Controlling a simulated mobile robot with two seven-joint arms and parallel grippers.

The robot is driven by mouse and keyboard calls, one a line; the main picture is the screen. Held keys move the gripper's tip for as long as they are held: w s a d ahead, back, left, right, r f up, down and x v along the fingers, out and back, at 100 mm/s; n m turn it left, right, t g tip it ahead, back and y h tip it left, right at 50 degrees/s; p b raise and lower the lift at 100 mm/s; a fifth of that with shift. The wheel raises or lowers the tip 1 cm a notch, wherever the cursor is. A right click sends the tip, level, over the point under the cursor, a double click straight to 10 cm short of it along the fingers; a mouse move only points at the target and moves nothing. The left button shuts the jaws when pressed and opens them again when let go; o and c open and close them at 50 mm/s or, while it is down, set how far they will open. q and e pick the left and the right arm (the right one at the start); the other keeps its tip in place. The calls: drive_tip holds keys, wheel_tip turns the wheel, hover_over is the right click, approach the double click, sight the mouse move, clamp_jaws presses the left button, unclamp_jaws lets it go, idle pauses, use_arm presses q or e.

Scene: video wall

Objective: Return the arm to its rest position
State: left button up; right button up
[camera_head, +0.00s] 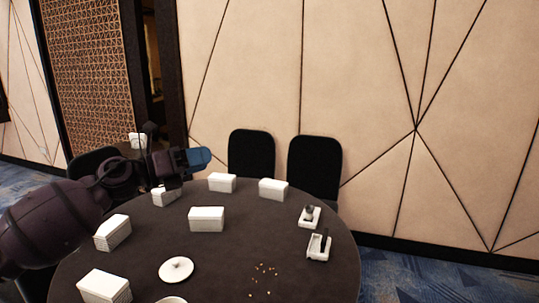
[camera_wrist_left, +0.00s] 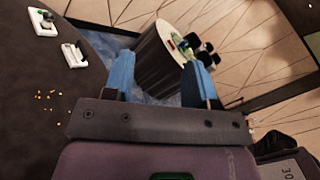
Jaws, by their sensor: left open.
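My left arm comes in from the left in the head view, and its gripper (camera_head: 197,158) hangs over the far left part of the round dark table (camera_head: 250,225). In the left wrist view, the blue fingers of the left gripper (camera_wrist_left: 158,80) stand wide apart with nothing between them. My right gripper is in neither view.
Several white boxes, such as one in the middle (camera_head: 207,219), stand on the table. A white bowl (camera_head: 176,269), two white trays (camera_head: 319,247) with dark items and small scattered bits lie there too. Two black chairs (camera_head: 315,165) stand behind, near the panelled wall (camera_head: 350,90).

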use_arm(q)
drive_tip(key=s+a+f+n+t+y+b, duration=0.1)
drive_tip(key=s+a+f+n+t+y, duration=0.2)
drive_tip(key=f+n, duration=0.75)
drive_tip(key=s+a+f+n+t+y+b, duration=0.15)
drive_tip(key=s+f+n+y, duration=0.3)
drive_tip(key=f+n, duration=0.55)
drive_tip(key=s+a+f+n+t+y, duration=0.25)
drive_tip(key=f+n+y, duration=0.25)
drive_tip(key=f+n, duration=0.5)
drive_tip(key=s+f+n, duration=0.2)
drive_tip(key=s+f, duration=0.1)
drive_tip(key=s+a+f+n+g+y, duration=0.1)
drive_tip(key=s+f+n, duration=0.1)
drive_tip(key=s+f, duration=0.1)
drive_tip(key=s+a+f+n+b, duration=0.1)
drive_tip(key=s+f+n, duration=0.2)
drive_tip(key=s+f, duration=0.1)
drive_tip(key=shift+s+a+f+g+y, duration=0.1)
drive_tip(key=shift+s+a+g+y, duration=0.15)
drive_tip(key=shift+s+g+y, duration=0.25)
drive_tip(key=s+a+f+n+g+y, duration=0.1)
drive_tip(key=s+f, duration=0.4)
drive_tip(key=s, duration=0.2)
drive_tip(key=s+a+f+n+g+b, duration=0.1)
drive_tip(key=s+f+g, duration=0.1)
drive_tip(key=s+f, duration=0.3)
drive_tip(key=s, duration=0.3)
drive_tip(key=shift+a+f+n+y, duration=0.2)
drive_tip(key=shift+n+y, duration=0.15)
